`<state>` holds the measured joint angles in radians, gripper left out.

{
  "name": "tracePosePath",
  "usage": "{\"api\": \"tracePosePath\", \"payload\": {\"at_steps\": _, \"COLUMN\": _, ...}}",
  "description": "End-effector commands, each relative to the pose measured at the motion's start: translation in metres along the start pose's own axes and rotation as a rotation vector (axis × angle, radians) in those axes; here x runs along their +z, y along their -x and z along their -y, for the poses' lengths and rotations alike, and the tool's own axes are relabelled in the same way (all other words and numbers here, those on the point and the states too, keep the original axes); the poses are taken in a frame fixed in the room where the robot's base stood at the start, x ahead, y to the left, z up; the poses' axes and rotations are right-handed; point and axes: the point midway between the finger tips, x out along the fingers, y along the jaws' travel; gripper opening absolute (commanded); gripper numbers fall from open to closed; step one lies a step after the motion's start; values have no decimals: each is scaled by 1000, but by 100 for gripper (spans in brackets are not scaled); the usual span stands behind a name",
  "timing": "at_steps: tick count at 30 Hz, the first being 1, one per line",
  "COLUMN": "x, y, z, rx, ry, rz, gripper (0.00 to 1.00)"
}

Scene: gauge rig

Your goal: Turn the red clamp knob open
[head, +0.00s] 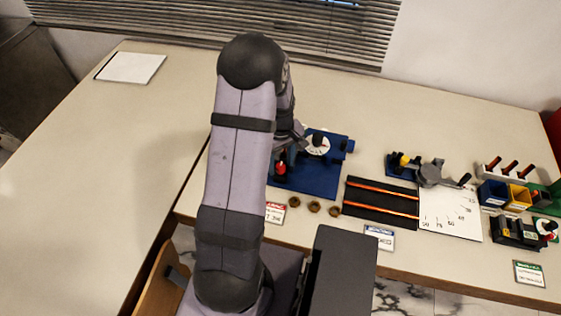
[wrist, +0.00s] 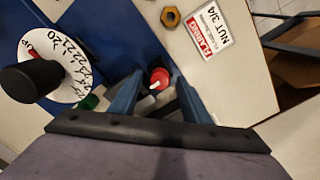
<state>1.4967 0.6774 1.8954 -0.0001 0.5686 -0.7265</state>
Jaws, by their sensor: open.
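The red clamp knob (head: 281,168) stands on the near left part of a blue base plate (head: 322,185). In the wrist view the red knob (wrist: 159,78), with a white pointer mark on it, sits between my two blue fingers. My gripper (wrist: 156,92) is open, with a finger to each side of the knob and a visible gap to it. My arm hides much of the gripper in the head view. A white numbered dial (wrist: 55,70) with a black knob is at the left of the wrist view and also shows in the head view (head: 316,144).
Several brass nuts (head: 314,207) and a red label card (head: 275,212) lie near the front edge. A black mat with orange rails (head: 380,198) is to the right. Beyond it are an angle plate (head: 448,215) and small bins (head: 505,195). The left table is mostly clear.

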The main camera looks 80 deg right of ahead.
Motion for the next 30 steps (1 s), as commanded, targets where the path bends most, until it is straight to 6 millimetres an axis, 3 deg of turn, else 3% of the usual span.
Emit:
{"api": "tracePosePath", "payload": {"at_steps": 8, "x": 0, "y": 20, "z": 0, "rx": 0, "ry": 0, "rz": 0, "gripper": 43}}
{"api": "tracePosePath", "payload": {"at_steps": 21, "x": 0, "y": 70, "z": 0, "rx": 2, "ry": 0, "rz": -2, "gripper": 43}}
{"api": "tracePosePath", "payload": {"at_steps": 30, "x": 0, "y": 80, "z": 0, "rx": 2, "ry": 0, "rz": -2, "gripper": 43}}
